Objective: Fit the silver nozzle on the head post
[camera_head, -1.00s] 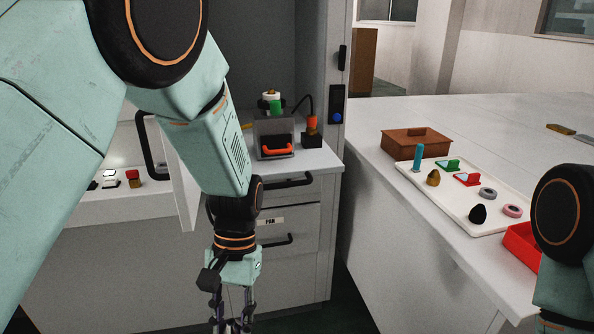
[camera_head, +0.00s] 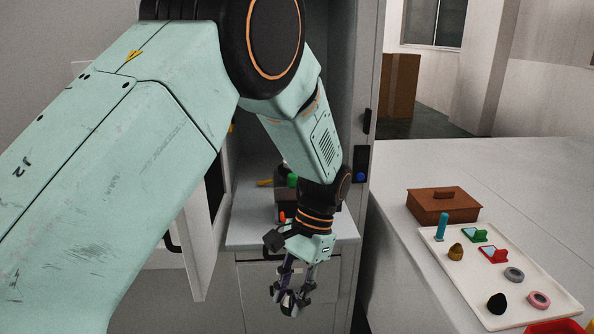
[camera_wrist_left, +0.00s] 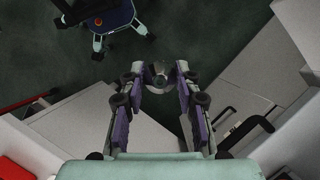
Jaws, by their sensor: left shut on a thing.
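My left gripper (camera_head: 292,300) hangs fingers-down in front of the cabinet counter, shut on the small silver nozzle (camera_head: 289,303). The left wrist view shows the round silver nozzle (camera_wrist_left: 159,75) between the fingertips, with dark floor beyond it. A machine on the counter, with a green part (camera_head: 292,181) and an orange-red handle (camera_head: 283,217), stands behind my left forearm and wrist, which hide most of it. I cannot pick out the head post with certainty. My right gripper is not in view.
The cabinet counter (camera_head: 247,229) has drawers below and an open door (camera_head: 205,245) at left. On the right table, a white tray (camera_head: 458,292) holds several small parts, including a gold cone (camera_head: 456,252) and a black piece (camera_head: 497,303). A brown box (camera_head: 443,206) stands behind it.

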